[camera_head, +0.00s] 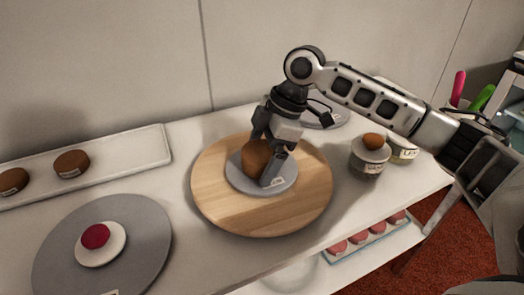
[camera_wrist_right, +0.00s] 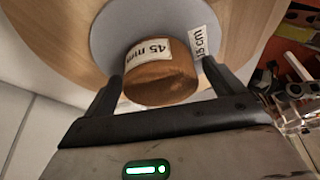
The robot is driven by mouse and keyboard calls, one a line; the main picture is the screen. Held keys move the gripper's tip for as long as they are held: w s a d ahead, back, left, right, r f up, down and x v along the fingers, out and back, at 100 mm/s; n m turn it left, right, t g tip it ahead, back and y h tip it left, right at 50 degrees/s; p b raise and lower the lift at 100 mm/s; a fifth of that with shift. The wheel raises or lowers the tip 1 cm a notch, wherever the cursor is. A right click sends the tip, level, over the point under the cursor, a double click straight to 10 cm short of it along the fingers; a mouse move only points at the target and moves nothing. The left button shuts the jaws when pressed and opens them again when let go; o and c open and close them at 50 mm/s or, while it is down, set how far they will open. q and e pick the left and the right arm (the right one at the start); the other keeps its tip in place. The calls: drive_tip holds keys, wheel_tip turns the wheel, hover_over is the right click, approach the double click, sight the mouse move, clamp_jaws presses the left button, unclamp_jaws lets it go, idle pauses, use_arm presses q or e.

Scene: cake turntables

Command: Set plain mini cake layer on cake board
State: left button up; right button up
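My right gripper (camera_head: 268,163) points down over the round grey cake board (camera_head: 289,178) on the wooden turntable (camera_head: 222,214). Its fingers are on both sides of a brown plain mini cake layer (camera_head: 256,157) and look closed on it. In the right wrist view the cake layer (camera_wrist_right: 160,82) sits between the fingertips, with a "45 mm" label on its side. The layer looks tilted, over the board. Whether its lower edge touches the board cannot be told. The board's "15 cm" label shows beside a finger. My left gripper is out of view.
A white tray (camera_head: 130,152) with two brown cake layers stands at the left. A grey turntable (camera_head: 60,250) with a white disc and red top is front left. A jar (camera_head: 368,160) with a brown ball on top stands right. Pink items sit on a lower shelf (camera_head: 340,258).

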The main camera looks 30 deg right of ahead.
drive_tip(key=p+v, duration=0.1)
drive_tip(key=v, duration=1.1)
drive_tip(key=shift+r, duration=0.15)
idle(0.3)
